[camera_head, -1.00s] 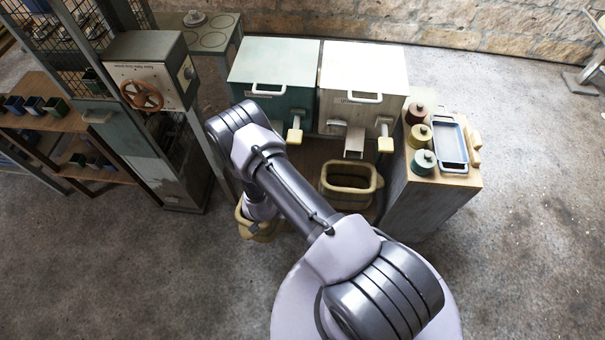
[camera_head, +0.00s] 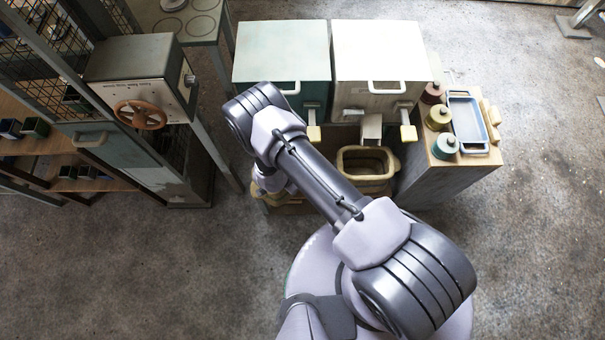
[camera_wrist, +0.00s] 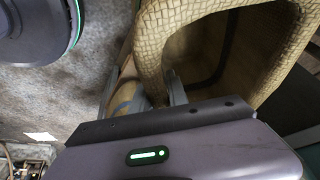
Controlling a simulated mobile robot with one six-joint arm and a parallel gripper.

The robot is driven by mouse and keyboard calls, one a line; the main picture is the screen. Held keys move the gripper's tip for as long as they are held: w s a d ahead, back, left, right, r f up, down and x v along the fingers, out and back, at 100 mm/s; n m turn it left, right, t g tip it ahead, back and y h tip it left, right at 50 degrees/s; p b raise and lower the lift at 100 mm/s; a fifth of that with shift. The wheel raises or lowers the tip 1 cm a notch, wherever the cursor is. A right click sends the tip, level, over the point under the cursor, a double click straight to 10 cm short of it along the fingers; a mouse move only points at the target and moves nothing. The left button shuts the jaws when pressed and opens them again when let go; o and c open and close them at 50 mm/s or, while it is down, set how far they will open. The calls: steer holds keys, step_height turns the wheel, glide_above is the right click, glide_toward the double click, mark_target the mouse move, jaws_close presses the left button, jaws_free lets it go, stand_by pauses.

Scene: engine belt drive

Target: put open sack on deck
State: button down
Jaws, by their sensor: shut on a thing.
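A tan woven open sack (camera_wrist: 220,25) fills the upper right of the wrist view, its dark hollow mouth facing the camera. My gripper (camera_wrist: 150,92) is shut on its thick rim, with a finger on each side. In the head view the held sack (camera_head: 288,208) shows only partly, below my arm, which hides the rest and the fingertips. A second tan open sack (camera_head: 367,185) stands upright below the white bin's spout. A brown surface under the bins, perhaps the deck, shows only in part; I cannot tell whether the held sack touches it.
A green bin (camera_head: 282,50) and a white bin (camera_head: 380,48) stand side by side with yellow-ended levers in front. A cabinet to the right carries several lidded jars and a blue tray (camera_head: 467,122). A handwheel machine (camera_head: 142,85) is at left. Floor is clear front left.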

steer(key=w+d+f+b, duration=0.1)
steer(key=f, duration=0.1)
steer(key=w+d+f+b, duration=0.1)
steer(key=w+d, duration=0.1)
steer(key=shift+w+f+b, duration=0.2)
steer(key=shift+f+b, duration=0.15)
steer(key=shift+b, duration=0.05)
steer(key=c, duration=1.3)
jaws_free()
steer(key=p+v, duration=0.5)
steer(key=v, duration=0.7)
steer(key=shift+r, duration=0.15)
steer(key=shift+s, duration=0.1)
